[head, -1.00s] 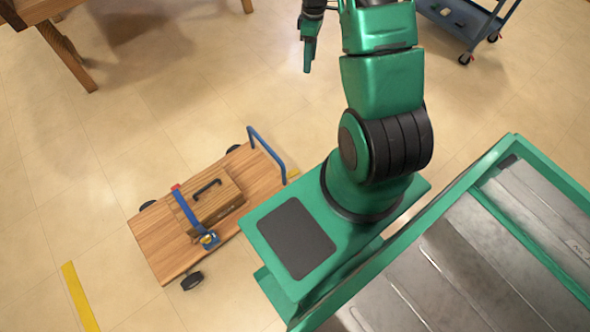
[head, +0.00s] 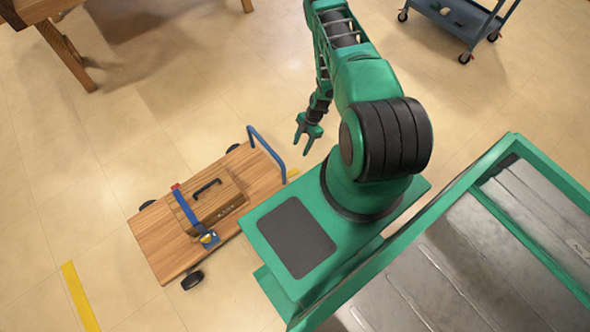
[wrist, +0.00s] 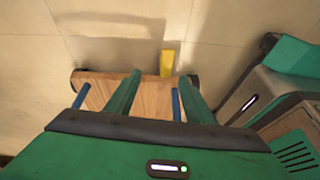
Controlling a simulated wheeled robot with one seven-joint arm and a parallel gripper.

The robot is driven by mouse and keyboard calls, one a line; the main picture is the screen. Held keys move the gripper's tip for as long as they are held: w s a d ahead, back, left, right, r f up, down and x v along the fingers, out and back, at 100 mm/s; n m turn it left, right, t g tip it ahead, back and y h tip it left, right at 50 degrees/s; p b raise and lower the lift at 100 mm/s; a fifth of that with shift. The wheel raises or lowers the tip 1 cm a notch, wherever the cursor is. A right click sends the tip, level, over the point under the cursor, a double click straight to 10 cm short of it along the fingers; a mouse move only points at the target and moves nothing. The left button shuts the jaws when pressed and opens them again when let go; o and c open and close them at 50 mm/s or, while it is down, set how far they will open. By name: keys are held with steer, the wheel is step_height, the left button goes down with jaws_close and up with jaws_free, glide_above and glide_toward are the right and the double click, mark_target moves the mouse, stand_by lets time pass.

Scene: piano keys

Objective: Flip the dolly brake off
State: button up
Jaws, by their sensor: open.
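The dolly (head: 165,262) is a flat wooden platform with dark wheels and a blue push handle (head: 254,132) at its far right end. A small yellow tab (head: 293,173), which looks like the brake pedal, sticks out past the handle end near the handle's right foot. It also shows in the wrist view (wrist: 167,62), beyond the platform's far edge. Whether it is pressed or raised I cannot tell. My gripper (head: 306,142) is open and empty, pointing down above the floor off the handle end. In the wrist view its fingers (wrist: 160,98) overlap the platform.
A wooden case (head: 225,198) with a dark handle is held on the dolly by a blue strap (head: 187,210). A wooden table (head: 40,10) stands upper left, a blue cart (head: 450,20) upper right. A yellow stripe (head: 80,297) marks the floor. Open floor lies beyond the handle.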

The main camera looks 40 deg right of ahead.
glide_toward(293, 172)
steer(key=shift+n, duration=0.4)
steer(key=x, duration=0.8)
steer(key=shift+w, duration=0.15)
